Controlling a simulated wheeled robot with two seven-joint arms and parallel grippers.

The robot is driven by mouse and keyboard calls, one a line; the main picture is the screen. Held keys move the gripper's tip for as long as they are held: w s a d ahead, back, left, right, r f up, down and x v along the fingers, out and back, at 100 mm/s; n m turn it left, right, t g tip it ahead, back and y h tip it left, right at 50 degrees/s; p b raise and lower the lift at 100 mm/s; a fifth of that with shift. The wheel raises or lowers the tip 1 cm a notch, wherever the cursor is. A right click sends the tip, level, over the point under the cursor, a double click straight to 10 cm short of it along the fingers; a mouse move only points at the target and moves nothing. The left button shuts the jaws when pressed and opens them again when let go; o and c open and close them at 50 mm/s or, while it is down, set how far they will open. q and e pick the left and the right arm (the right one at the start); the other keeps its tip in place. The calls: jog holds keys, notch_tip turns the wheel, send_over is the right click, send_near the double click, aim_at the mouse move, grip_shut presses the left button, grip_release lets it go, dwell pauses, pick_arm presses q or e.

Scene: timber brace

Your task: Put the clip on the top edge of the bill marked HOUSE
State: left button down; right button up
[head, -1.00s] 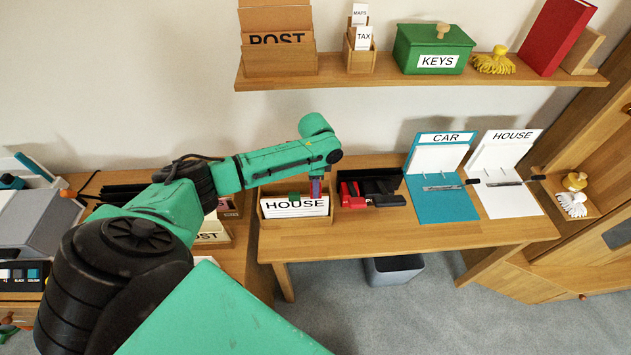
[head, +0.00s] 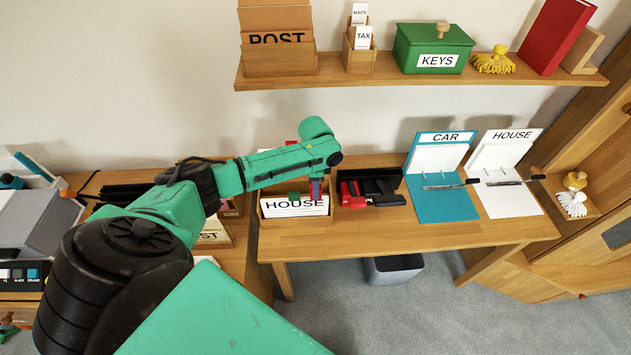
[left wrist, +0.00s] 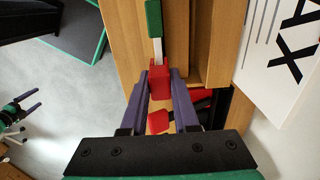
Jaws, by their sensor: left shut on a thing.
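My left gripper (head: 316,188) is at the right end of the wooden holder, over the bill marked HOUSE (head: 290,209). In the left wrist view its purple fingers (left wrist: 159,88) are shut on a red clip (left wrist: 159,76). The bill's thin white top edge (left wrist: 158,50) runs up to the red clip; whether the clip grips the paper I cannot tell. A green piece (head: 294,196) sits on the same top edge, and also shows in the left wrist view (left wrist: 153,18). My right gripper (left wrist: 30,103) is far off at the left, its fingers apart and empty.
The wooden holder (head: 295,219) stands on the desk. A red and black item (head: 370,190) is close on its right. A sheet ending in "AX" (left wrist: 285,60) is beside the gripper. A shelf (head: 420,82) hangs above.

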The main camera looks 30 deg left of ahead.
pick_arm(q)
jog(key=shift+f+b, duration=0.6)
jog(key=shift+f, duration=0.65)
jog(key=shift+c, duration=0.6)
grip_release()
jog(key=shift+r, duration=0.15)
notch_tip(320, 180, up, 3)
jog(key=shift+f+p, duration=0.2)
jog(key=shift+p, duration=1)
jog(key=shift+r, duration=2.6)
jog(key=shift+d, duration=0.1)
